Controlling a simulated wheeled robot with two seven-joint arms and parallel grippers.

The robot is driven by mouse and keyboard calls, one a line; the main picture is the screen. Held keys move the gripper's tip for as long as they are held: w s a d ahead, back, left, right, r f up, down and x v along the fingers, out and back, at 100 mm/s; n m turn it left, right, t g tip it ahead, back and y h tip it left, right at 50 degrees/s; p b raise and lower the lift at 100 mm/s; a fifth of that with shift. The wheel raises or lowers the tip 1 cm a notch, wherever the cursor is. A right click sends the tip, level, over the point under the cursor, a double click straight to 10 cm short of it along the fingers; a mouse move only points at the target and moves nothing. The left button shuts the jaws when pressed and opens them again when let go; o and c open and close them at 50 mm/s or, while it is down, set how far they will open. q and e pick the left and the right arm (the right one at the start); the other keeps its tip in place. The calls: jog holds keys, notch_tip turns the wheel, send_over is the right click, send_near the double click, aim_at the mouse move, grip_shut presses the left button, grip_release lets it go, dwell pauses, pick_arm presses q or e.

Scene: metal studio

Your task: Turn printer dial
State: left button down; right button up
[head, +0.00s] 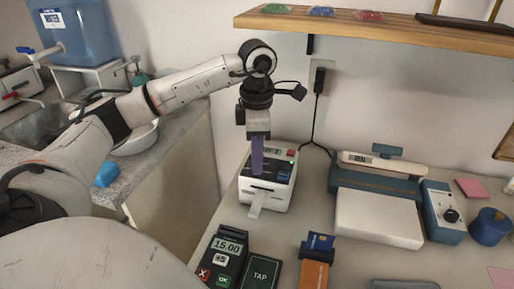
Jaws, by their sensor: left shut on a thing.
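The printer (268,200) is a small white box with a dark blue panel and a small display on top. A paper strip (257,200) sticks out of its front. My left gripper (257,170) points straight down, with its purple fingers at the left part of the printer's top. It is shut there, on what appears to be the printer dial; the fingers hide the dial, so its angle cannot be told. My right gripper is out of view.
A card terminal (225,255) and a TAP pad (262,272) stand in front. A sealer (378,205) and a blue knob box (443,212) stand right. A wooden shelf (390,27) hangs above. A cable hangs behind the printer.

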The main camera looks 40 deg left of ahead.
pick_arm(q)
jog(key=shift+n+p, duration=0.4)
jog(key=shift+n, duration=1.2)
jog(key=c, duration=1.5)
grip_release()
jog(key=shift+c, duration=0.2)
notch_tip(320, 180, up, 10)
jog(key=p, duration=0.1)
jog(key=shift+r, duration=0.2)
